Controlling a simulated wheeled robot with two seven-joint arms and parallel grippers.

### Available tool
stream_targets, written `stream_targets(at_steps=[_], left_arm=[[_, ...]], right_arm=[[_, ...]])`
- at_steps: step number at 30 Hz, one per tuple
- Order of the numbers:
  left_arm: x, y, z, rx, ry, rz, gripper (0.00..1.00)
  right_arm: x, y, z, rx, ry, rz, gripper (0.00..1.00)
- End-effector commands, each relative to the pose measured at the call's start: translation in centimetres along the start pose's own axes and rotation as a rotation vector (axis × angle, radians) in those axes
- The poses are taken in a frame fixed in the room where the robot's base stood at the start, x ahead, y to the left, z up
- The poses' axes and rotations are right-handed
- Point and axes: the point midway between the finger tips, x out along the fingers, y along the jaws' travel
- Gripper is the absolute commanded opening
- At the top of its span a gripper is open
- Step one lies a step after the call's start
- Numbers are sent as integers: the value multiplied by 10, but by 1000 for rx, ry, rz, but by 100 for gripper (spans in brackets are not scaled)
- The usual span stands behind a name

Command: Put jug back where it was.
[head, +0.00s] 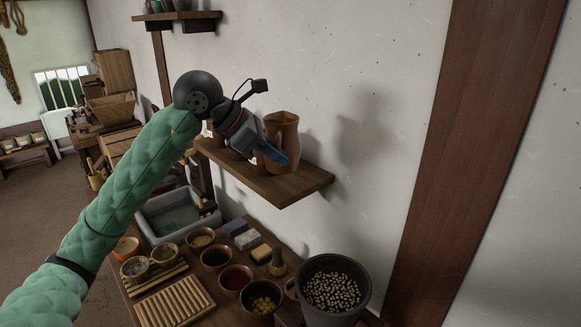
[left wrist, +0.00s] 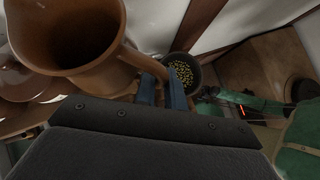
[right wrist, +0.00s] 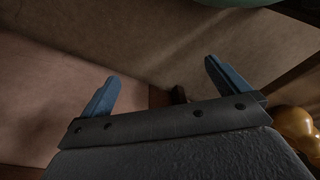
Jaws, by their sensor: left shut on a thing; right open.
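The brown clay jug (head: 285,135) is upright at the wall shelf (head: 300,186), near its right end. I cannot tell whether its base touches the board or hangs just above it. My left gripper (head: 277,156) reaches in from the left and is shut on the jug's handle. In the left wrist view the jug (left wrist: 112,52) shows its open mouth, and its handle passes between the blue fingers of the left gripper (left wrist: 166,88). My right gripper (right wrist: 161,76) is open and empty; it shows only in the right wrist view.
Other brown pottery on the shelf is mostly hidden behind my left gripper. Below stands a table with a dark pot of green-yellow pieces (head: 333,291), several small bowls, a slatted wooden board (head: 174,303) and a grey basin (head: 151,226).

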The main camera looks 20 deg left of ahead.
Motion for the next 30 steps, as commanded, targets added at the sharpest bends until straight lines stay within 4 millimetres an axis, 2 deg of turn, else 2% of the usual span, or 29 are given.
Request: stream_targets(at_steps=[6,12,19,30], left_arm=[[29,24,2,-2,0,-4,0],[49,38,1,-2,-1,-1,0],[54,38,-6,0,0,-1,0],[74,36,-27,-1,0,0,0]], right_arm=[[30,10,18,-10,16,14,100],[50,17,30,-16,30,22,100],[57,20,37,-19,36,26,100],[79,32,63,-30,54,37,100]])
